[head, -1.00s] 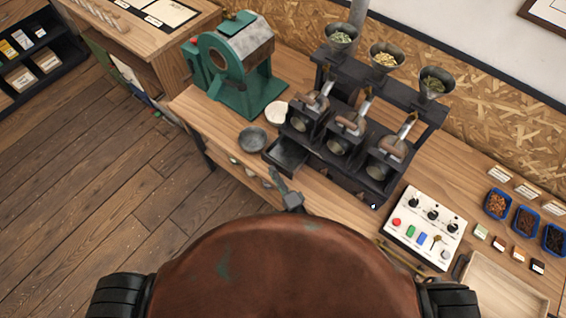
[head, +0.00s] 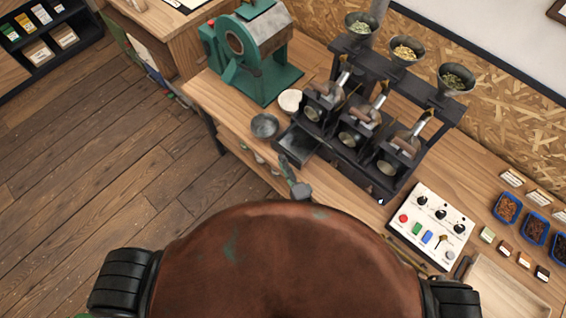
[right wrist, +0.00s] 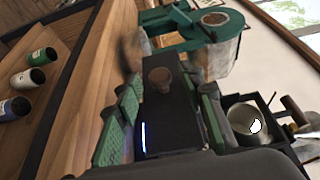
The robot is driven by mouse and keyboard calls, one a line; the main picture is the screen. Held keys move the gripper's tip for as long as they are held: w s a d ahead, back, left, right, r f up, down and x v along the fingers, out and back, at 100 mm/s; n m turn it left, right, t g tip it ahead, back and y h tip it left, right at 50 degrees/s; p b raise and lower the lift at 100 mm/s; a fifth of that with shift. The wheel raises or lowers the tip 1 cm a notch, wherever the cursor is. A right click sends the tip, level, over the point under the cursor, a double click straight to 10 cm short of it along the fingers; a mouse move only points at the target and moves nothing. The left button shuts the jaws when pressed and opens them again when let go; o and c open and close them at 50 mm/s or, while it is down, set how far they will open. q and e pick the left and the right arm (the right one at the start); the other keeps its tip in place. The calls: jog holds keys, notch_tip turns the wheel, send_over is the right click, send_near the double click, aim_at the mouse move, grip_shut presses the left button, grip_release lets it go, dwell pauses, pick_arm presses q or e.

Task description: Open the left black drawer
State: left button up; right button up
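The left black drawer (head: 297,144) sticks out from under the left unit of the black three-unit machine (head: 352,130); its dark, hollow inside shows in the head view. My right gripper (head: 284,162) is at the drawer's front, low over the bench edge. In the right wrist view a round brown knob (right wrist: 160,80) shows against a black face. My right gripper's green-padded fingers (right wrist: 166,95) stand wide apart on either side of it, with gaps beside the knob. Whether a finger touches the drawer I cannot tell. My left gripper is out of view.
A grey metal bowl (head: 264,126) and a white dish (head: 290,100) stand close left of the drawer. A green roaster (head: 250,60) is behind them. A control box (head: 432,222) stands to the right. Open wooden floor (head: 100,170) lies at the left.

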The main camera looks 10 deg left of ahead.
jog(key=v, duration=1.1)
jog(key=shift+s, duration=0.3)
